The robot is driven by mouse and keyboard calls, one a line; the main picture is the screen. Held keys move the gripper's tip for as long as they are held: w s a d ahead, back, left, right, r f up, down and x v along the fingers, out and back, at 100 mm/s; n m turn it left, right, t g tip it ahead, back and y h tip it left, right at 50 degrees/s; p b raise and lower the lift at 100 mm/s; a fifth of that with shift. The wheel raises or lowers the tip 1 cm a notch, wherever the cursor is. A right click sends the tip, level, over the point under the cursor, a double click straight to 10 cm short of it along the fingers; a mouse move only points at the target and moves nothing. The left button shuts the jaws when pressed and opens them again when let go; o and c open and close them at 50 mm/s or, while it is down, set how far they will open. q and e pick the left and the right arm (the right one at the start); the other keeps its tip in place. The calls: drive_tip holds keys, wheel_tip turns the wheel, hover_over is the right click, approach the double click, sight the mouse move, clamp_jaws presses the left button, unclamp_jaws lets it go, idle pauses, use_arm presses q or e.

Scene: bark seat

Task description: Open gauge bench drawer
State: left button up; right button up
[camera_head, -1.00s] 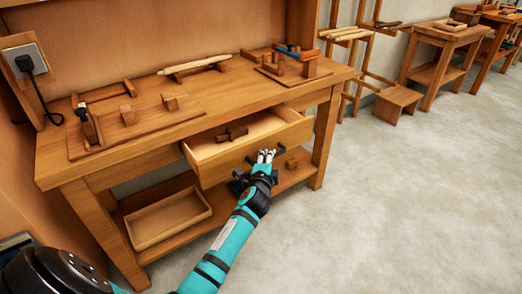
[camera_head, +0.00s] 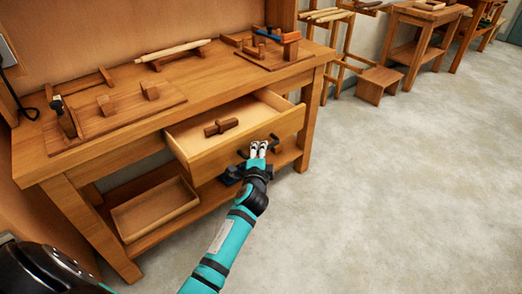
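The gauge bench (camera_head: 105,142) is a wooden workbench along the wall. Its drawer (camera_head: 245,143) stands well open, its front pulled out past the bench top's edge. A small dark wooden piece (camera_head: 221,127) lies inside the drawer. The drawer's dark handle (camera_head: 274,139) shows on both sides of my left gripper. My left gripper (camera_head: 258,148) is at the middle of the drawer front, its two pale fingers close together on the handle, whose middle they hide. My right gripper is out of view.
A shallow wooden tray (camera_head: 155,209) sits on the bench's lower shelf. Fixtures and a pale rod (camera_head: 173,50) stand on the bench top. A small stool (camera_head: 377,85) and other benches (camera_head: 425,35) are at the upper right. The concrete floor (camera_head: 400,190) to the right is clear.

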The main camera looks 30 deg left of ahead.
use_arm(q)
drive_tip(key=shift+r, duration=0.15)
drive_tip(key=shift+s+d, duration=0.15)
drive_tip(key=shift+s, duration=0.05)
drive_tip(key=v, duration=1.1)
drive_tip(key=shift+s, duration=0.25)
